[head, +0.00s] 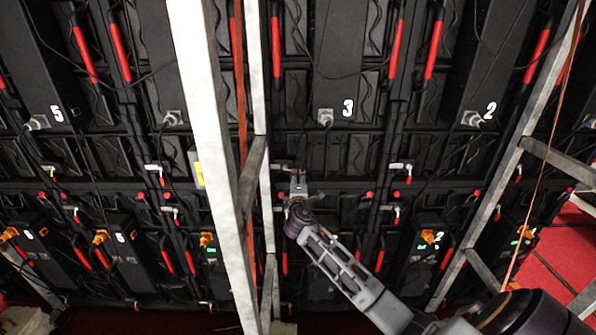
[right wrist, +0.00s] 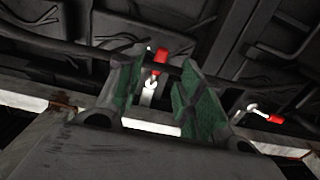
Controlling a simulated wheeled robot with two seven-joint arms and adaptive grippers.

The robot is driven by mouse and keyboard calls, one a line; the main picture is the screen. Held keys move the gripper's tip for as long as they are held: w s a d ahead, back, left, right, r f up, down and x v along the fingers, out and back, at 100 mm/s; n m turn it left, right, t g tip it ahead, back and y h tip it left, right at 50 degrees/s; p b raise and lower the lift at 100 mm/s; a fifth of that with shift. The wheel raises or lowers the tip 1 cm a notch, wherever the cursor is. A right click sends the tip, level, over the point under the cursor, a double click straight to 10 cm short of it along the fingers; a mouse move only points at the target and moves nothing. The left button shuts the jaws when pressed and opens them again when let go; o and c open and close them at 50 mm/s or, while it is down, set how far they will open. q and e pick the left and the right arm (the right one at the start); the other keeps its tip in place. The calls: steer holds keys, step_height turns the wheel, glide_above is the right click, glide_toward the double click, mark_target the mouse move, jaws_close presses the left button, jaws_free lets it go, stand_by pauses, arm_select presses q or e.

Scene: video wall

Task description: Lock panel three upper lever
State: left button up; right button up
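Panel three (head: 347,107) is a black panel with a white "3", in the upper middle of the head view. My right gripper (head: 298,177) is below and left of that number, at the seam between the upper and lower panel rows. In the right wrist view its two green-padded fingers (right wrist: 162,68) stand apart. A small lever (right wrist: 157,56) with a red part and a pale end shows in the gap between them; I cannot tell whether a finger touches it. The gripper hides most of this spot in the head view. My left gripper is not in view.
A second lever (right wrist: 265,115) with a red end is right of the fingers. A similar pale lever (head: 397,167) is right along the seam. A pale metal upright (head: 205,110) stands just left of my right arm, another frame (head: 520,150) to the right. Black cables hang across the panels.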

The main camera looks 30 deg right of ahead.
mark_target(298, 172)
steer(key=shift+p+x, duration=0.45)
steer(key=shift+x, duration=2.85)
jaws_close()
